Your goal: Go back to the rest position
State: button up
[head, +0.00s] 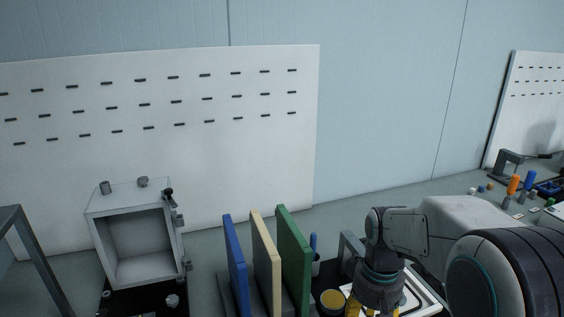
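My arm comes in from the right edge and bends down near the bottom right of the head view. My gripper (374,308) points down at the bottom edge. Only its upper part and some yellow pieces show; the fingertips are cut off by the frame. I cannot tell whether it is open or shut, or whether it holds anything. It is above or in front of a white tray (424,294), just right of a round yellow-topped container (332,300).
Blue (236,264), cream (265,262) and green (294,262) panels stand upright left of my gripper. An open grey box (176,232) is farther left. A slotted white board (240,140) stands behind. Small tools, including an orange-handled one (513,185), lie at the far right.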

jog(key=s+r+t+p, duration=0.1)
jog(key=s+r+p, duration=0.1)
jog(key=s+r, duration=0.2)
jog(key=s+r+m+t+p, duration=0.1)
jog(key=s+r, duration=0.4)
jog(key=s, duration=0.6)
jog(key=shift+a+r+t+p, duration=0.15)
jog(key=shift+r+t+p, duration=0.05)
jog(key=shift+t+p, duration=0.6)
